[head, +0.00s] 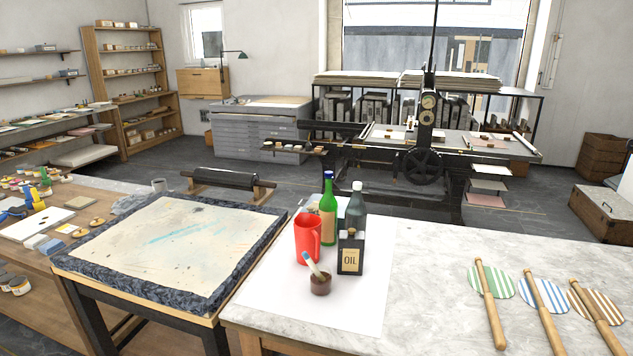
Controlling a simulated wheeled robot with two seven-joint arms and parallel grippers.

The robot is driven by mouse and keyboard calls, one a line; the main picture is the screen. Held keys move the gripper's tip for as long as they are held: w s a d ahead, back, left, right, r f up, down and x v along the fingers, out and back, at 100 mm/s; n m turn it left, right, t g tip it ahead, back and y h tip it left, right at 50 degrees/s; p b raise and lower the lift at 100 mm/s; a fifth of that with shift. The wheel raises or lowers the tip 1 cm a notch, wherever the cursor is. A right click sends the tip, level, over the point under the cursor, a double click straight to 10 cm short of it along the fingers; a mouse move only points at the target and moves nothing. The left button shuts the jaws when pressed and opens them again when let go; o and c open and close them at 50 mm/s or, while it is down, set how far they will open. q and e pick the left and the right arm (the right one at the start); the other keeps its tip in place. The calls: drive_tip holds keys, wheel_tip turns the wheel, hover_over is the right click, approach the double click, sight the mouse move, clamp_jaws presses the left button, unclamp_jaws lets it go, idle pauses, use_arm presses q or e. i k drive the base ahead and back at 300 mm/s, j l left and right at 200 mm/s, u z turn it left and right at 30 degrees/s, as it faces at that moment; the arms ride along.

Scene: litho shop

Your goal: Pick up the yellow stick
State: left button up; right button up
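I cannot make out a clear yellow stick. Three tan wooden sticks lie side by side at the right of the marble table. The left stick (490,305) lies over a green-striped disc (496,281). The middle stick (546,312) lies over a blue-striped disc (556,293). The right stick (596,316) lies over a brown-striped disc (609,306), and its lower end is cut off by the frame. Neither of my grippers is in view.
On the marble table (430,310), a white sheet (270,294) bears a red mug (308,238), a green bottle (328,208), a dark bottle (356,212) and an OIL bottle (351,252). A framed slab (165,245) stands left. Marble between sheet and sticks is clear.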

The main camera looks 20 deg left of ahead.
sight(34, 191)
drive_tip(key=j, duration=1)
drive_tip(key=j+u, duration=0.1)
drive_tip(key=j, duration=1.85)
drive_tip(key=j+u, duration=0.1)
drive_tip(key=j, duration=0.9)
drive_tip(key=i+j, duration=0.15)
drive_tip(key=j, duration=0.85)
drive_tip(key=j+u, duration=0.1)
drive_tip(key=j, duration=0.9)
drive_tip(key=i+j, duration=0.15)
drive_tip(key=j, duration=0.8)
drive_tip(key=i+j+u, duration=0.1)
drive_tip(key=j, duration=0.9)
drive_tip(key=k+j, duration=0.1)
drive_tip(key=j, duration=0.4)
drive_tip(key=k+j, duration=0.1)
drive_tip(key=j, duration=0.9)
drive_tip(key=k+j+u, duration=0.1)
drive_tip(key=j, duration=0.4)
drive_tip(key=j+z, duration=0.25)
drive_tip(key=j, duration=1.25)
drive_tip(key=j+z, duration=0.25)
drive_tip(key=j, duration=1.2)
drive_tip(key=z, duration=0.35)
drive_tip(key=i+z, duration=0.15)
drive_tip(key=z, duration=0.5)
drive_tip(key=i+l, duration=0.05)
drive_tip(key=i, duration=0.05)
